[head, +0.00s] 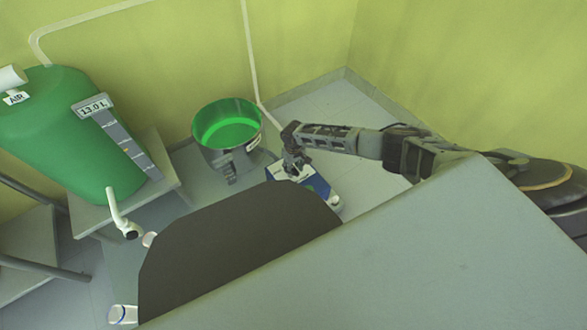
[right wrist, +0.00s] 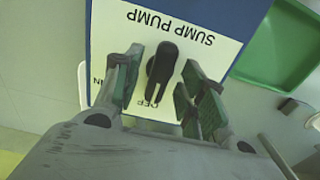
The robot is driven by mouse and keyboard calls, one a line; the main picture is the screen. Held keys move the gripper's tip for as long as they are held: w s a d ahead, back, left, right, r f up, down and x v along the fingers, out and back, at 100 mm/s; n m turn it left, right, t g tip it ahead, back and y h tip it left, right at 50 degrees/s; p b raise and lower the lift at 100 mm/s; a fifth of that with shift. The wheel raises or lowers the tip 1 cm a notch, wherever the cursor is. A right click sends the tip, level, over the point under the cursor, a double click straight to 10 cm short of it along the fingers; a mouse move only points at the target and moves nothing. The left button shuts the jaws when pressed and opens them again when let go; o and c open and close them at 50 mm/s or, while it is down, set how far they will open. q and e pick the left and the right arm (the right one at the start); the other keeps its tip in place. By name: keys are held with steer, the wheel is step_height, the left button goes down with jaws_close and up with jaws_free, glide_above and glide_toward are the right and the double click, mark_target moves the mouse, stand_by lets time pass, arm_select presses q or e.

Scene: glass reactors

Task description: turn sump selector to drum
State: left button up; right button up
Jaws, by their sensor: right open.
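The sump pump box (head: 318,186), white-topped with blue sides, stands low behind the dark panel in the head view. In the right wrist view its white label plate (right wrist: 140,22) reads SUMP PUMP upside down. The black selector knob (right wrist: 163,60) has its narrow end toward the OFF mark. Another label at the left is partly hidden by a finger. My right gripper (head: 292,152) is over the box. In the wrist view its open fingers (right wrist: 160,75) are on either side of the knob, with gaps visible. My left gripper is not in view.
A green tank (head: 50,130) with a 13.0 L display (head: 93,107) stands on a grey stand at left. A metal bucket (head: 235,155) with green liquid is beside the box. A dark panel (head: 235,245) and a grey surface (head: 430,255) fill the foreground.

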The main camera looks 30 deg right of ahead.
steer(key=shift+c, duration=0.5)
jaws_close()
